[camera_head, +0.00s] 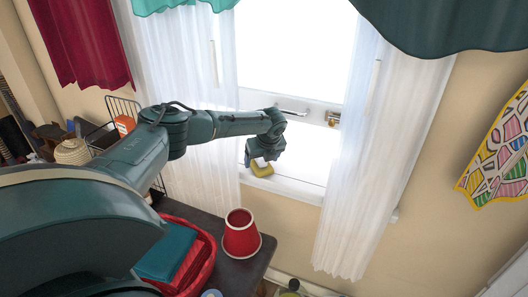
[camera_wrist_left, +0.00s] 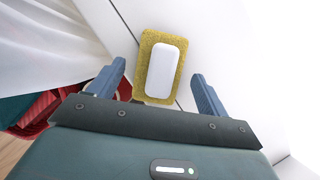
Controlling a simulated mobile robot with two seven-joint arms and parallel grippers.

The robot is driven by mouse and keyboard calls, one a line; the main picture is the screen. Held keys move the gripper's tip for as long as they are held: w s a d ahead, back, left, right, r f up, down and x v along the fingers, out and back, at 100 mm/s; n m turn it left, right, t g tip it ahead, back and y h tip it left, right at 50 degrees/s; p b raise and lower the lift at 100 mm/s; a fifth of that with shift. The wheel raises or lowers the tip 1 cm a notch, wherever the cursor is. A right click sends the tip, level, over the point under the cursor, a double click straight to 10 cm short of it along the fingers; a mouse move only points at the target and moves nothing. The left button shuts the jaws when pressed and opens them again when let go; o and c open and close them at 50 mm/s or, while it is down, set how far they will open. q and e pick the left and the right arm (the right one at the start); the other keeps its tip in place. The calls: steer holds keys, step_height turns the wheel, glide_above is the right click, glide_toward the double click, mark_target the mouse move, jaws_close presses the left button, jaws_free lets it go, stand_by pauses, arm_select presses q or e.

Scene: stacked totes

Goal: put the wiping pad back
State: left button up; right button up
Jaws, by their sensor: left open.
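The wiping pad (camera_wrist_left: 164,68) is yellow with a white block handle. In the left wrist view it lies between and slightly ahead of the two fingers of my left gripper (camera_wrist_left: 158,72), with gaps on both sides. In the head view the pad (camera_head: 263,171) is at the windowsill, directly under my left gripper (camera_head: 260,162), which hides part of it. My left gripper is open. The pad appears to rest on the white sill, though contact is hard to tell. My right gripper is not in view.
A dark table (camera_head: 245,272) below holds a red cup-like container (camera_head: 241,238) and a red basket (camera_head: 211,248) with teal and red cloth-like items. White curtains (camera_head: 355,190) hang on both sides of the window. A wire rack (camera_head: 118,103) stands behind my left arm.

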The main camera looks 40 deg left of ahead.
arm_select(q)
steer(key=p+v, duration=0.2)
steer(key=v, duration=0.9)
steer(key=shift+r+p, duration=0.3)
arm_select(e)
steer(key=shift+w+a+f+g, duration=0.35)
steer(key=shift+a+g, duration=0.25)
